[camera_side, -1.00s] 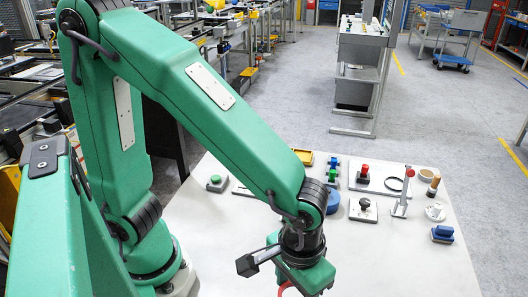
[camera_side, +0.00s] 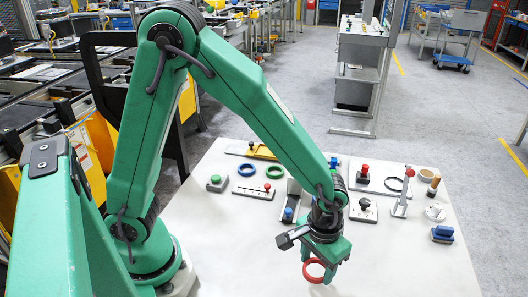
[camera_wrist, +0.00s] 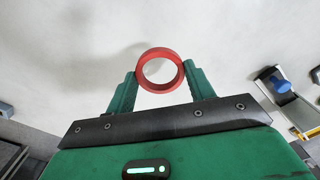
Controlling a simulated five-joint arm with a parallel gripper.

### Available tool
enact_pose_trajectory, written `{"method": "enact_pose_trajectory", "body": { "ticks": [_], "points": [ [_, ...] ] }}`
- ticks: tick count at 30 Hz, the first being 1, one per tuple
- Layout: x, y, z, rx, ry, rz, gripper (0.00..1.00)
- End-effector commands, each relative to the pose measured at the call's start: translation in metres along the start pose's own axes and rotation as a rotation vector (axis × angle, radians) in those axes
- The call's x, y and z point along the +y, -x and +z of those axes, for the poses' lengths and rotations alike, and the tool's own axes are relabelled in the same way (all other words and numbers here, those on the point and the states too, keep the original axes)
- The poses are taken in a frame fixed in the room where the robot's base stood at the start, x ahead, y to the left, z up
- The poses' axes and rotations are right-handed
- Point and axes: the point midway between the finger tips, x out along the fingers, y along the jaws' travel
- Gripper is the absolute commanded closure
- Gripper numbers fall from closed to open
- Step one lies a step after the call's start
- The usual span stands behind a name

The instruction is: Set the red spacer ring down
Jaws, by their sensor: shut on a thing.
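The red spacer ring (camera_side: 312,281) hangs at the lower end of my gripper (camera_side: 320,262) in the side view, over the front part of the white table. In the wrist view, the fingers of my gripper (camera_wrist: 160,78) are shut on the ring's outer sides, and the red ring (camera_wrist: 158,51) shows its open hole to the camera. A soft shadow lies on the pale surface to its left. The ring looks clear of the table, but the exact gap cannot be told.
The white table (camera_side: 235,245) is bare left of the gripper. A blue-topped block (camera_side: 442,233) stands right.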

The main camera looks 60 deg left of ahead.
Motion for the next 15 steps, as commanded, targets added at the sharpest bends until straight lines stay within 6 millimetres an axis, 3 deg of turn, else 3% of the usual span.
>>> {"method": "enact_pose_trajectory", "body": {
  "ticks": [7,15],
  "points": [
    [0.0,-0.005,0.0,0.0,0.0,0.0,0.68],
    [0.0,-0.032,0.001,-0.002,0.0,-0.002,0.68]
  ]
}}
